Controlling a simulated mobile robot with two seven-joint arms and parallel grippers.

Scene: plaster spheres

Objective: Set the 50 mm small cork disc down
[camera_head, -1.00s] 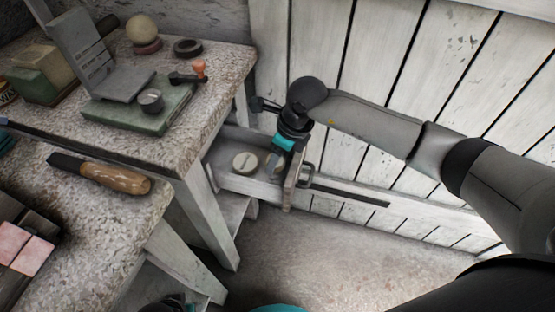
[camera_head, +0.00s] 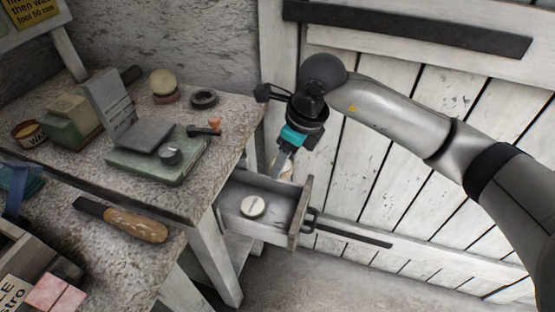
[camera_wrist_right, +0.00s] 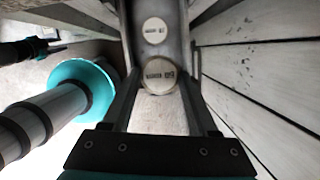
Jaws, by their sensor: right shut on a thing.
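My right gripper (camera_head: 284,170) points down above the open drawer (camera_head: 282,232), near its far side. It is shut on a round pale disc, the small cork disc (camera_wrist_right: 159,75), which has dark lettering too small to read surely. In the head view the fingers partly hide this disc. A second pale round disc (camera_head: 252,206) lies flat in the drawer, apart from the held one; it also shows in the right wrist view (camera_wrist_right: 154,30). What looks like my left gripper (camera_wrist_right: 35,48) is at the left of the right wrist view, its fingers unclear.
The drawer front (camera_head: 300,212) with its dark handle stands out from the bench (camera_head: 205,195). A green-based scale (camera_head: 160,165), a dark ring (camera_head: 204,98) and a wooden-handled tool (camera_head: 135,225) are on the worktops. A plank wall (camera_head: 400,120) is close on the right.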

